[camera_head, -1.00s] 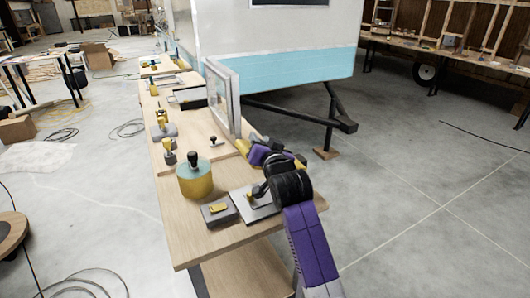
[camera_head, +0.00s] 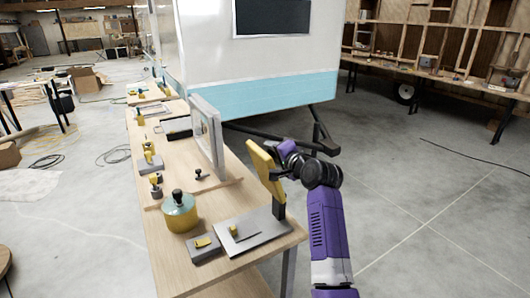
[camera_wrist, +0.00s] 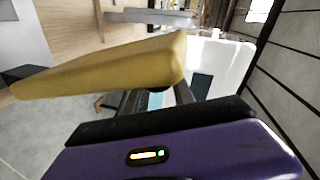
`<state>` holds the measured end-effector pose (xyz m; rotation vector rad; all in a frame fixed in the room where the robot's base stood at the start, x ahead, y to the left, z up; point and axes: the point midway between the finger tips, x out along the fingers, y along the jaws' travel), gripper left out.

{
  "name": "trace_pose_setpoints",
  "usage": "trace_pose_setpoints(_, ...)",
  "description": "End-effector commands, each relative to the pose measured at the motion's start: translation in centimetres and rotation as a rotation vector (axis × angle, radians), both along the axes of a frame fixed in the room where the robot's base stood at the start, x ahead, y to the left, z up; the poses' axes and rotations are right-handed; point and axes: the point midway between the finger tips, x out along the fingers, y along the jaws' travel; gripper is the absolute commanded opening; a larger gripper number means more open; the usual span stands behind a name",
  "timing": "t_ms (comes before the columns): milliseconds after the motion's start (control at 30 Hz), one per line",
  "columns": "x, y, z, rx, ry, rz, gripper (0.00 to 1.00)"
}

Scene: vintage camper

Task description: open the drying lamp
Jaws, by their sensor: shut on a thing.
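The drying lamp has a flat grey base plate (camera_head: 262,236) at the near right corner of the bench and a yellow panel (camera_head: 265,172) standing steeply raised on a dark post at the plate's right edge. My gripper (camera_head: 285,172) is at the right side of the yellow panel, shut on it. In the wrist view the yellow panel (camera_wrist: 100,72) fills the upper left, right against my gripper (camera_wrist: 178,92). The exact contact of the fingers is mostly hidden behind the panel and my wrist.
A small grey block with a yellow top (camera_head: 204,246) sits left of the plate. A yellow-teal canister (camera_head: 180,214) and a framed upright panel (camera_head: 207,138) stand farther back on the wooden bench (camera_head: 182,252). The camper (camera_head: 260,80) stands behind. Floor right of my arm is open.

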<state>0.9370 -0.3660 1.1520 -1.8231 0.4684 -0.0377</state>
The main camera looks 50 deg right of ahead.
Motion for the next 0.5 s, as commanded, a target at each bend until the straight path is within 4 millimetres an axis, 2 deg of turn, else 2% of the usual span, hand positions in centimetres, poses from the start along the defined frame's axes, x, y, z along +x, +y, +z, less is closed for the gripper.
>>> trace_pose_setpoints(200, -0.33, -1.14, 0.36, 0.057, -0.021, -0.003, 0.00)
trace_pose_setpoints(500, -0.43, -1.44, 0.28, 0.073, -0.025, -0.004, 0.00)
